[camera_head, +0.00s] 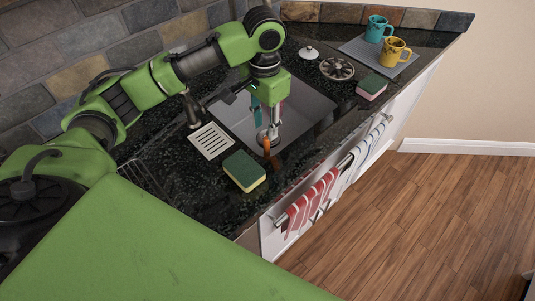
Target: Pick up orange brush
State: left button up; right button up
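The orange brush (266,146) shows as a small orange piece at the front of the sink (305,112); most of its shape is hidden or too small to make out. My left gripper (270,132) points down over the sink, with its fingertips at or just above the orange piece. I cannot tell whether the fingers are open or closed on it. A teal piece (256,112) shows beside the fingers. My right gripper is out of view.
A green and yellow sponge (244,170) and a white slotted dish (210,140) lie left of the sink. A pink and green sponge (372,87), a teal mug (377,29) and a yellow mug (394,52) stand to the right. Towels (310,205) hang in front.

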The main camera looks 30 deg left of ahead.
aim_at(265, 137)
pick_arm(q)
notch_tip(265, 137, down, 4)
jog(key=shift+s, duration=0.1)
notch_tip(265, 137, down, 4)
jog(key=shift+r+p, duration=0.1)
jog(key=shift+p, duration=0.3)
jog(key=shift+d+f, duration=0.1)
jog(key=shift+f, duration=0.45)
jog(key=f+p, duration=0.1)
jog(key=f, duration=0.3)
jog(key=shift+d+f, duration=0.2)
jog(key=shift+f, duration=0.25)
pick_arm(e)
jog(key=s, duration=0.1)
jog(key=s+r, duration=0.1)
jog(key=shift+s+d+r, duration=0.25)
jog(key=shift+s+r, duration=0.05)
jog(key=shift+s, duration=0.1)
pick_arm(q)
grip_shut()
